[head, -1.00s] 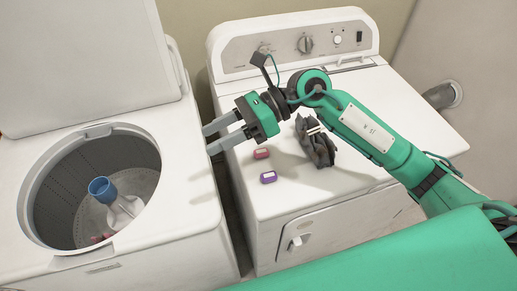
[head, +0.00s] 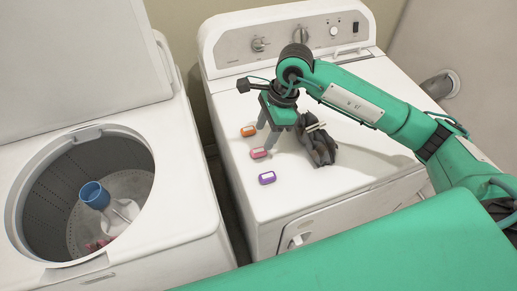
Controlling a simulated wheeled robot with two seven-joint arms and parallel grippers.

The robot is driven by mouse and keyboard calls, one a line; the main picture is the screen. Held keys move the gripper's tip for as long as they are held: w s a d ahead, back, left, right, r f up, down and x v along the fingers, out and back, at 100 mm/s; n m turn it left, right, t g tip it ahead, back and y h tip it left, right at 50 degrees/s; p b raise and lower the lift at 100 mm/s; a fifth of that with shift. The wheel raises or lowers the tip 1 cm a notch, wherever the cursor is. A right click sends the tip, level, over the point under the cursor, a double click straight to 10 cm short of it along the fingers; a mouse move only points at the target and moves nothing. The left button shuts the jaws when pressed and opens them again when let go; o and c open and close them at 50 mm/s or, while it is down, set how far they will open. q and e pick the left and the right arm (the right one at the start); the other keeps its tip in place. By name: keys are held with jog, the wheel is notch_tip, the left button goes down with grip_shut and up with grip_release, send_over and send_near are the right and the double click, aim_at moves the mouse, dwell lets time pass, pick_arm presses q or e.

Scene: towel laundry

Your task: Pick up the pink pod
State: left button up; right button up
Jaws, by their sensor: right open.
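The pink pod (head: 259,153) lies on the white top of the dryer (head: 375,85), between an orange pod and a purple pod. My right gripper (head: 266,140) points down just behind and above the pink pod. Its jaws are open and hold nothing. One finger seems close to the pink pod, but I cannot tell whether it touches. My left gripper is not in view.
An orange pod (head: 248,131) and a purple pod (head: 267,178) lie close by. The open washer (head: 185,215) at left holds a blue-topped agitator (head: 95,194) and something pinkish.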

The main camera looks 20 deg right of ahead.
aim_at(257, 155)
jog(key=shift+x, duration=0.8)
jog(key=shift+a+f+p, duration=0.1)
jog(key=shift+f+p, duration=0.45)
jog(key=shift+f, duration=0.05)
jog(key=p+x, duration=0.1)
jog(key=x, duration=0.2)
jog(key=shift+w+f, duration=0.1)
jog(key=shift+f, duration=0.45)
jog(key=shift+c, duration=0.4)
jog(key=c, duration=1)
